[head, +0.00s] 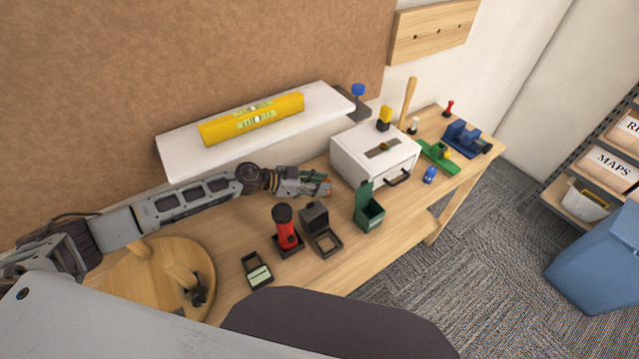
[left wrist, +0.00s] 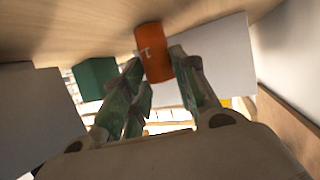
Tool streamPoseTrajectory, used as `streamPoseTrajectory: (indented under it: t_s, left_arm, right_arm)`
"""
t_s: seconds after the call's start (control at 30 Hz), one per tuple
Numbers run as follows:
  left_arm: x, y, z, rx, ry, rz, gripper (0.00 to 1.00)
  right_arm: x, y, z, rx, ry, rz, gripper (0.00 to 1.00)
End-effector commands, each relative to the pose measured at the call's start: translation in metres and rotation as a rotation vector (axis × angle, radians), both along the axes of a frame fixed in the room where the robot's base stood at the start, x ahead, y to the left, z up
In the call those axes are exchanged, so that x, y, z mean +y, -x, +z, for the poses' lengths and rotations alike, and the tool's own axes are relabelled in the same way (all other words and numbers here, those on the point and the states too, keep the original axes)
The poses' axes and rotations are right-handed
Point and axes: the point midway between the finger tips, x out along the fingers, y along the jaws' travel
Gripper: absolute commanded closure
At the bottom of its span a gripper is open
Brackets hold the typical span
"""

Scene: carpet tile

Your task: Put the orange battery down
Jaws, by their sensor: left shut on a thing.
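The orange battery (left wrist: 153,52) is a short cylinder between the fingertips of my left gripper (left wrist: 155,75) in the left wrist view. Its far end is close to the wooden surface; I cannot tell whether it touches. In the head view my left gripper (head: 318,186) is over the bench (head: 235,231), left of the white box and below the wall shelf. Only a bit of the orange battery (head: 328,187) shows there, the rest hidden by the fingers. My right gripper is not in view.
The white box (head: 365,160) with a black handle stands right of my left gripper. A white shelf (head: 186,152) with a yellow level (head: 222,128) is behind.

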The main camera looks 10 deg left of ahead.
Motion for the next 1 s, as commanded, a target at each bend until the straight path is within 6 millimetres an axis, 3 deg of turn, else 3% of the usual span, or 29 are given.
streamPoseTrajectory:
  t_s: [0.07,0.1,0.27,0.73,1.0]
  left_arm:
    - [0.000,0.000,-0.001,0.000,0.001,0.000,0.98]
    - [0.000,0.000,-0.002,0.000,0.000,0.000,0.69]
    - [0.000,0.000,-0.002,0.000,0.000,0.000,0.50]
    - [0.000,0.000,0.002,-0.002,-0.001,-0.001,0.50]
    - [0.014,0.007,0.007,0.001,-0.003,0.000,0.50]
  right_arm:
    - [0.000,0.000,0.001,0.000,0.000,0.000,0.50]
    - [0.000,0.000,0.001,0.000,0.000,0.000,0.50]
    - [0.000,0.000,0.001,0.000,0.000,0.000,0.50]
    - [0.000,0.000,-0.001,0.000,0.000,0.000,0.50]
    - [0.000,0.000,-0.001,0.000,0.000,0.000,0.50]
